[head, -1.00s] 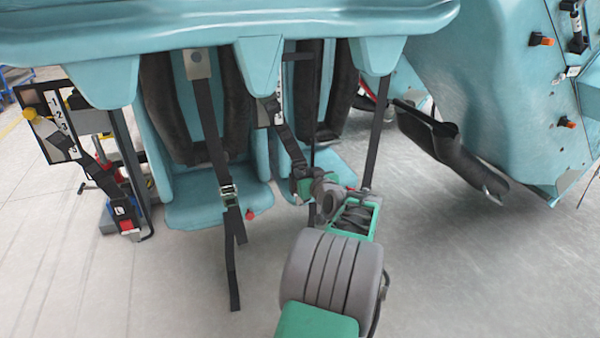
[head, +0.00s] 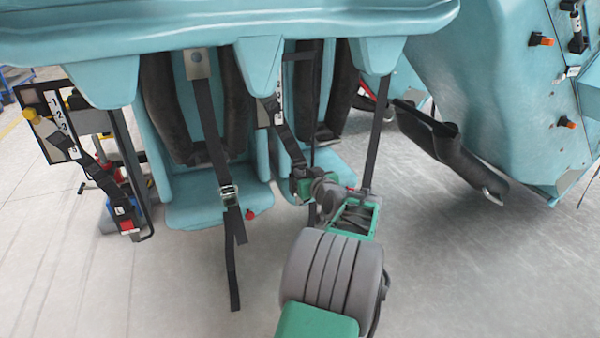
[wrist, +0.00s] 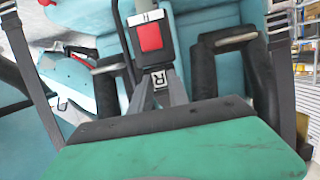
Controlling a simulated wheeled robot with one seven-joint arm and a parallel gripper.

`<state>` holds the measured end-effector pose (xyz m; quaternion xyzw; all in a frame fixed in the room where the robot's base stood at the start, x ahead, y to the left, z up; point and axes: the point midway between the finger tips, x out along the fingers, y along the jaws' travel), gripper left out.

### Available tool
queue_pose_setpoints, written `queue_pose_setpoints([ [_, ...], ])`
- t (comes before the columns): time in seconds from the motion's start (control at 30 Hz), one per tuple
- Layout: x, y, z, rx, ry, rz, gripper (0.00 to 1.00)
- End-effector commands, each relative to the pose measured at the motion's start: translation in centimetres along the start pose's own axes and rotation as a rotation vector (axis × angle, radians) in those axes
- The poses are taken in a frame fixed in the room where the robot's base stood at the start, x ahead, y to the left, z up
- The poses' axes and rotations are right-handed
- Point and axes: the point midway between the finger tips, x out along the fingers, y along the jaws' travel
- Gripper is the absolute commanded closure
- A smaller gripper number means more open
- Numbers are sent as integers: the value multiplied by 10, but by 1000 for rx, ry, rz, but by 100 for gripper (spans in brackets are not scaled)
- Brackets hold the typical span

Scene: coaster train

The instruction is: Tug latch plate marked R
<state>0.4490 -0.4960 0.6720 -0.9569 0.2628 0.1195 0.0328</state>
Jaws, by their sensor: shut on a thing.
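The latch plate marked R (wrist: 158,78) shows in the wrist view, just below a dark buckle with a red button (wrist: 151,37). My gripper (wrist: 160,92) is shut on the plate, its two grey fingers meeting at the R label. The plate meets the buckle's end; how deep it sits inside cannot be told. In the head view my gripper (head: 301,184) is at the front of the right-hand seat, by the lower end of its black strap (head: 284,132). The plate is too small to make out there.
Teal seats stand behind my gripper, the left one (head: 215,208) with a hanging strap (head: 212,130). Another strap (head: 374,135) hangs close to my arm on the right. A panel marked 1 2 3 (head: 57,118) is at far left. The floor in front is clear.

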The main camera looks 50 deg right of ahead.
Motion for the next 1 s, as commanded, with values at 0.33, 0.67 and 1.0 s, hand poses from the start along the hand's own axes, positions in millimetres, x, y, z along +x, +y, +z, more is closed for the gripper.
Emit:
queue_pose_setpoints([
  [0.33,0,-1,0,1,-1,-1,100],
  [0.67,-1,-1,-5,0,1,-1,100],
  [1.0,-1,0,-6,-1,3,-1,68],
])
